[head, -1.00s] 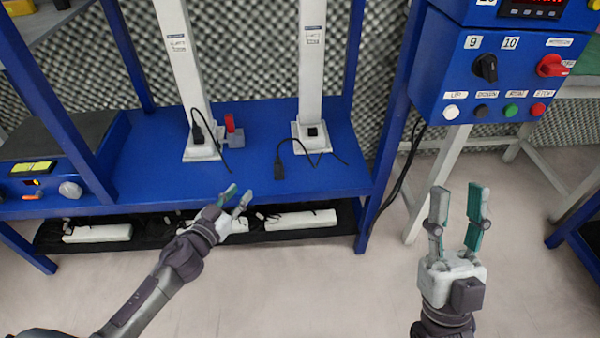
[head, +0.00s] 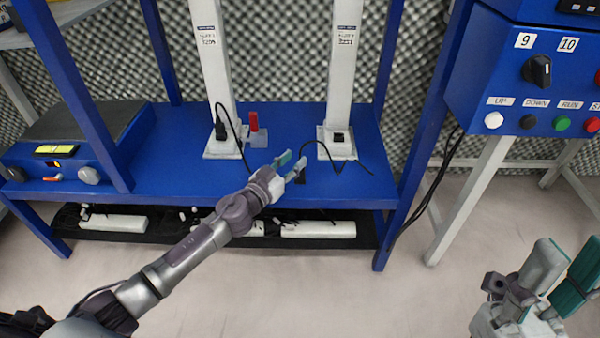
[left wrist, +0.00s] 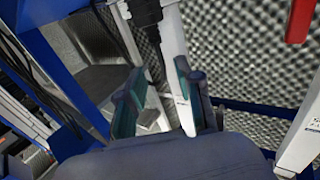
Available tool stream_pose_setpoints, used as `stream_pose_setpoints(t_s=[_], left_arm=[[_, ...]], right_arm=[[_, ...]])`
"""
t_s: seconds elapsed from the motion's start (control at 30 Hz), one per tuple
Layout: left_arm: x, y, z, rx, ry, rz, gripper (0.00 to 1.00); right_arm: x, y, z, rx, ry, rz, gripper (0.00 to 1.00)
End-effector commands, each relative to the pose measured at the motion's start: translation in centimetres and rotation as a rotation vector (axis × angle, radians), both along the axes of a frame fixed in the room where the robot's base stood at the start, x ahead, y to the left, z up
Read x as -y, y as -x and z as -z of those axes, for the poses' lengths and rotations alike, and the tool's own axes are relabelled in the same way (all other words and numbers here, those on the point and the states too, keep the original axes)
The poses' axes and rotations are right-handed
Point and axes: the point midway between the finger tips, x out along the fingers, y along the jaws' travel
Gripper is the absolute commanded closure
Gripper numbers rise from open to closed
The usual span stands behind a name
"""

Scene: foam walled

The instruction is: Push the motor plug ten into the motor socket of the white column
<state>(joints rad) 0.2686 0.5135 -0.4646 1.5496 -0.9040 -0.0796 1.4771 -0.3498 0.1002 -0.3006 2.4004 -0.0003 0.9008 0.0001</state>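Two white columns stand on the blue bench. The left column (head: 212,75) has a black plug (head: 220,132) at the socket on its foot. The right column (head: 341,75) shows a dark, empty-looking socket (head: 338,138) on its foot. A black cable (head: 325,143) loops before it; its plug end is hidden or merges with a dark patch behind my left gripper (head: 292,165). That gripper is over the bench's front, fingers apart. In the left wrist view, nothing is clearly held between its fingers (left wrist: 160,100). My right gripper (head: 562,270) is open and empty at lower right.
A red handle (head: 254,122) stands between the columns. A blue control box (head: 530,100) hangs at the right. A blue post (head: 425,130) bounds the bench there. A grey-topped device (head: 70,150) sits at the left. White bars (head: 318,230) lie on the lower shelf.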

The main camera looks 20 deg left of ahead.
Motion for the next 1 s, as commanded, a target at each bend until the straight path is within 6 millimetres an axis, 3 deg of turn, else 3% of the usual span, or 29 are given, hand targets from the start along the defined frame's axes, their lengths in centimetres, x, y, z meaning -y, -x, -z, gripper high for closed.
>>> stream_pose_setpoints(t_s=[0.1,0.23,0.57,0.8,1.0], left_arm=[[0.2,-1.9,0.6,0.004,-0.003,-0.002,0.65],[0.7,-3.5,0.5,0.003,-0.001,-0.002,0.65],[0.9,-4.1,0.4,0.0,0.001,-0.002,0.65],[0.9,-4.1,0.4,0.0,0.0,-0.001,1.0],[0.9,-4.1,0.4,0.001,0.0,-0.001,1.0]], right_arm=[[0.0,0.0,1.4,-0.001,0.0,0.0,0.6],[0.0,-0.1,1.7,-0.003,0.001,0.0,0.6],[0.0,-0.1,1.7,-0.003,0.001,0.0,0.6],[0.0,-0.1,1.7,-0.002,0.001,0.0,0.6],[0.0,0.0,1.7,-0.002,0.001,0.0,0.6]])
